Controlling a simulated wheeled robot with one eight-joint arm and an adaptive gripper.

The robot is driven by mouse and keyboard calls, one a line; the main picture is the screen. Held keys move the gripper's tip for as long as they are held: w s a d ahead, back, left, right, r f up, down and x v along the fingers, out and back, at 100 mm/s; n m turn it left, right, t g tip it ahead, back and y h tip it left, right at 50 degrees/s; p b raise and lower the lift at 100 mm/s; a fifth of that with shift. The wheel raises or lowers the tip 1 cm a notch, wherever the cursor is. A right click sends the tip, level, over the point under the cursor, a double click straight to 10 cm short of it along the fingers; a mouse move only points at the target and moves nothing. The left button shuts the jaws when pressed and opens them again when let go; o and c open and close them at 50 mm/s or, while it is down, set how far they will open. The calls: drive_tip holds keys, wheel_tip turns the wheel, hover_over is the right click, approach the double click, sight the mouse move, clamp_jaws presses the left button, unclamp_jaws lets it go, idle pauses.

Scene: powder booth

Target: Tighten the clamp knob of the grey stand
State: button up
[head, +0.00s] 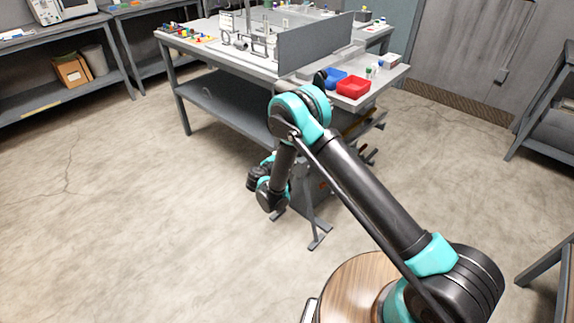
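The grey stand (308,190) is on the floor near the front of the workbench, with its splayed legs showing below my arm. My arm crosses in front of it and hides much of its upper part. I cannot make out the clamp knob. The end of my arm, with my gripper (255,179), hangs low just left of the stand. The fingers are too small and dark to tell apart, and I cannot tell whether they touch anything.
A grey workbench (225,58) with an upright panel (314,45) stands behind the stand. A blue bin (334,77) and a red bin (353,87) sit on its near end. Shelving (60,98) stands at left. The floor (120,210) at left is clear.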

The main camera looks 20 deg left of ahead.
drive_tip(key=shift+r, duration=1.3)
drive_tip(key=s+a+f+n+g+h, duration=0.1)
drive_tip(key=s+a+f+n+h, duration=0.1)
drive_tip(key=s+a+n, duration=0.35)
drive_tip(key=s+a+f+n+g+h, duration=0.1)
drive_tip(key=s+a+f+n+h, duration=0.15)
drive_tip(key=s, duration=0.55)
drive_tip(key=x, duration=1.6)
drive_tip(key=shift+w+d, duration=0.15)
drive_tip(key=shift+d, duration=0.15)
drive_tip(key=c, duration=1.2)
